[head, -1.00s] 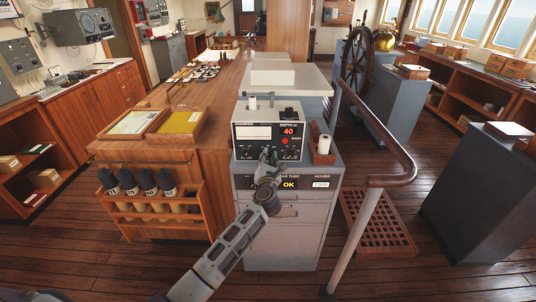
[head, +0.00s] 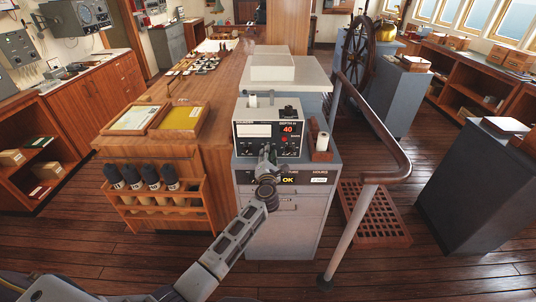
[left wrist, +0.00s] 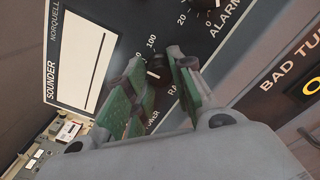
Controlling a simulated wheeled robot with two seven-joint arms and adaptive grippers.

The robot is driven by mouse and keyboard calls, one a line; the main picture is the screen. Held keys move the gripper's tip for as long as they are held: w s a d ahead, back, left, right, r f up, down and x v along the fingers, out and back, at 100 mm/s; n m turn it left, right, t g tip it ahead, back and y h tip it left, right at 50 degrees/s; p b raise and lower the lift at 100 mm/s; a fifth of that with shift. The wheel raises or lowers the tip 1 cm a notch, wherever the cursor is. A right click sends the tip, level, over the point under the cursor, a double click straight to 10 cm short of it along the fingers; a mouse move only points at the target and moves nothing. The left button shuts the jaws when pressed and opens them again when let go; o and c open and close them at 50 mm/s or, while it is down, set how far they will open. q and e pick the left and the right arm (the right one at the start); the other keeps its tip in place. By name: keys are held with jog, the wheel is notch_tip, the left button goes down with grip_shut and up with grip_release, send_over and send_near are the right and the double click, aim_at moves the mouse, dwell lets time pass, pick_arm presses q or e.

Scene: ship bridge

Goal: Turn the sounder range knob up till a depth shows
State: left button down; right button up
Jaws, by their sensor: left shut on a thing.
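The sounder (head: 251,145) is a pale box with a dark front panel on a grey cabinet. Its display (head: 287,128) shows a red 40 under a depth label. My left gripper (head: 267,153) reaches the panel's lower middle, left of a red button (head: 284,139). In the left wrist view the gripper's green pads close around the dark range knob (left wrist: 155,73), beside a partly covered label starting "RA". The gripper is shut on this knob. The sounder's blank white paper window (left wrist: 80,55) is beside it. My right gripper is out of view.
A strip below the sounder reads OK (head: 288,180). A white roll in a wooden holder (head: 321,150) stands right of the sounder. A curved handrail (head: 392,176) rises close on the right. A wooden bottle rack (head: 165,212) is at left.

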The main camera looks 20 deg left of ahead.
pick_arm(q)
jog(key=c, duration=1.2)
grip_release()
jog(key=v, duration=1.2)
